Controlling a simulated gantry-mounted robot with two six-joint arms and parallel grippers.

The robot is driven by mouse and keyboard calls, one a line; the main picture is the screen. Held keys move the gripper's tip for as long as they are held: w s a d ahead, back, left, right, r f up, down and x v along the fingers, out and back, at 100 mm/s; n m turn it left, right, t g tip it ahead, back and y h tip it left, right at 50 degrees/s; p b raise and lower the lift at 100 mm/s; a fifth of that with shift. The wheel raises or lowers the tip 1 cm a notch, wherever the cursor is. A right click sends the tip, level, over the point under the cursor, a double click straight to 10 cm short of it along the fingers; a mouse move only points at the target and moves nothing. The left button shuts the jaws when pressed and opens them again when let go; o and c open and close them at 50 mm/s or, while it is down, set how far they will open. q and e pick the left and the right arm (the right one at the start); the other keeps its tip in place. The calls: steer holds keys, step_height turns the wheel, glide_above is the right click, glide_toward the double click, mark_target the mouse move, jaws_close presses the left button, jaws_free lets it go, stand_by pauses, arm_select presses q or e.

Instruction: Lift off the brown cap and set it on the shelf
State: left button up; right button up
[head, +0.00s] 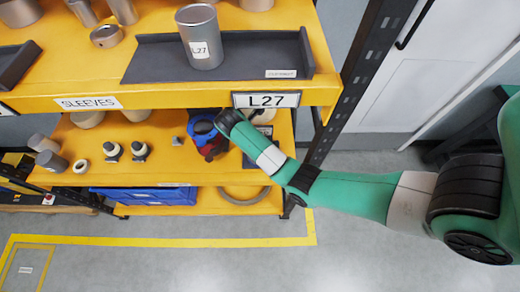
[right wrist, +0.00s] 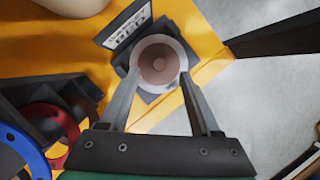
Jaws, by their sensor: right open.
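The brown cap (right wrist: 158,62) shows in the right wrist view as a round brown top with a small raised centre, ringed by a pale grey-white rim. It sits above a dark base on the yellow shelf, by a dark-framed label. My right gripper (right wrist: 160,78) is open, with one finger on each side of the pale rim; I cannot tell if they touch it. In the head view my right arm reaches in over the middle shelf and hides most of this spot. My left gripper is in neither view.
The yellow middle shelf (head: 160,160) holds several small parts. A blue and red object (head: 206,135) stands just left of my right wrist. The upper shelf carries a grey cylinder marked L27 (head: 200,38) on a dark tray (head: 255,60). A blue bin (head: 150,196) lies below.

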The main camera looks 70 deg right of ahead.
steer(key=shift+f, duration=0.5)
steer(key=b+x, duration=0.2)
steer(key=x, duration=0.2)
steer(key=shift+d+f, duration=0.15)
jaws_close()
